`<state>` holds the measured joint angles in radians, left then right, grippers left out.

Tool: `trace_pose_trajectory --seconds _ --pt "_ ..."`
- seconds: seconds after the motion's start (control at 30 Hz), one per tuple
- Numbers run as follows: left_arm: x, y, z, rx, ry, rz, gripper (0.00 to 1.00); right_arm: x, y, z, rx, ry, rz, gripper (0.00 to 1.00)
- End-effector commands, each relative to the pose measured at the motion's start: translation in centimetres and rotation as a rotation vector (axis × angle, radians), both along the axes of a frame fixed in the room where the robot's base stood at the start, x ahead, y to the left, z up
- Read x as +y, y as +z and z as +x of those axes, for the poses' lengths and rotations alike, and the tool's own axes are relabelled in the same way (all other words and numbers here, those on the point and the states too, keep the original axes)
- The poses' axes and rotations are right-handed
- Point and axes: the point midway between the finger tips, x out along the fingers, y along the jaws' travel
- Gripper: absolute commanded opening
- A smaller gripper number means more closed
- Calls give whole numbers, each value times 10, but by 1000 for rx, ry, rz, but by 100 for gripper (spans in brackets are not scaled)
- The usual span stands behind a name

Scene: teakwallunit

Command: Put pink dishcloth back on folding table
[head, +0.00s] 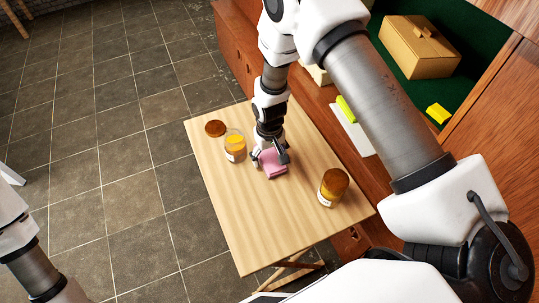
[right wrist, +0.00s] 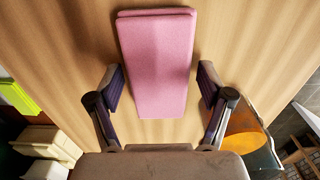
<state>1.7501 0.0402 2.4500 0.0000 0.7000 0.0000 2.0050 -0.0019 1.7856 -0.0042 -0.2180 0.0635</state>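The pink dishcloth (head: 273,163) is a folded block on the light wooden top of the folding table (head: 255,225). In the right wrist view the dishcloth (right wrist: 158,62) lies lengthwise in the middle, over the wood. My right gripper (head: 270,158) reaches down over it. In the wrist view its two fingers (right wrist: 160,88) are spread, one on each side of the cloth, with a gap to both sides, so it is open and not gripping. The head view partly hides the cloth behind the fingers. My left gripper is out of view; only part of that arm shows at lower left.
A glass jar with yellow contents (head: 235,147) and a round brown lid (head: 215,128) stand left of the right gripper. A brown-topped jar (head: 333,188) stands right of it. A wooden wall unit with a box (head: 420,45) runs along the table's right side. The table's front is clear.

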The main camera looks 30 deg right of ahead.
Motion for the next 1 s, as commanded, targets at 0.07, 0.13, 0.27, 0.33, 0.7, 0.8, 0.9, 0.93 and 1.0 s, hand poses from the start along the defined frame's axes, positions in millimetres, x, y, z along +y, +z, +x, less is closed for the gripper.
trace_pose_trajectory --seconds 0.07,0.13,0.27,0.33,0.7,0.8,0.9,0.93,1.0 --pt "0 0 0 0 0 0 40 0 0 0 0 0 0 86" --pt "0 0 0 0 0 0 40 0 0 0 0 0 0 86" --pt "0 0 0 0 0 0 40 0 1 0 0 0 0 86" --pt "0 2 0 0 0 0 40 0 4 0 -1 0 0 86" --pt "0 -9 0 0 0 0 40 0 80 1 -6 0 0 86" --pt "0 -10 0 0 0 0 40 0 102 1 -5 0 0 86" --pt "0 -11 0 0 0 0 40 0 116 0 -2 0 0 86" --pt "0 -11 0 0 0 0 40 0 119 0 -1 0 0 86" --pt "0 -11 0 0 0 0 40 0 122 0 -1 0 0 86"
